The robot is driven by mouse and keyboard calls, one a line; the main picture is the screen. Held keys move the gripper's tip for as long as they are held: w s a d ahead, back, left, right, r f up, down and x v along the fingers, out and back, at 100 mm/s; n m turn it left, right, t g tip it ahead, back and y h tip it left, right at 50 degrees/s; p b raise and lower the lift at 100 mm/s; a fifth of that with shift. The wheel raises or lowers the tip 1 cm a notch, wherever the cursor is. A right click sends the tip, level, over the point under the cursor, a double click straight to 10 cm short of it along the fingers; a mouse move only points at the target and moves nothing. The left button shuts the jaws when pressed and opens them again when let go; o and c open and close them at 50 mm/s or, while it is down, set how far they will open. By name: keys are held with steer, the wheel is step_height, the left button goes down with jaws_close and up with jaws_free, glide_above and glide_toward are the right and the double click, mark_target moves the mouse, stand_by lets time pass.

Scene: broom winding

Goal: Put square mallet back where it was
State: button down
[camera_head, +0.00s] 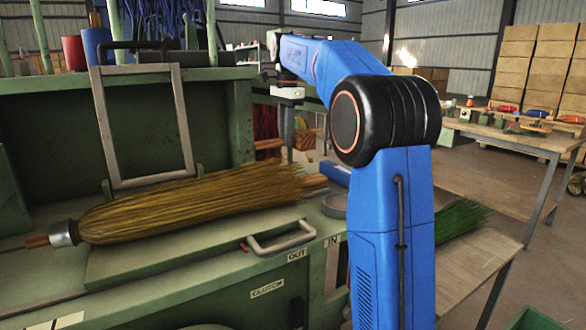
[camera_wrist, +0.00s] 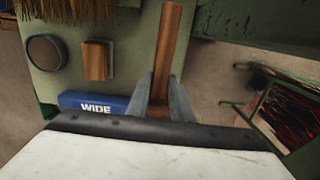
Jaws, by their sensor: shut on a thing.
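In the wrist view, my gripper (camera_wrist: 164,84) has its two grey fingers closed around a reddish-brown wooden bar (camera_wrist: 171,40). The bar looks like the square mallet's handle and points away from the wrist. A brown part shows low between the fingers; I cannot make out the mallet's head clearly.
A metal frame (camera_head: 142,125) stands behind.

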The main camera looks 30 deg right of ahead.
steer(key=shift+f, duration=4.25)
steer(key=shift+f, duration=0.1)
steer(key=c, duration=1.6)
jaws_free()
step_height(320, 180, up, 12)
steer(key=shift+s+d+r, duration=0.1)
steer(key=shift+d, duration=0.05)
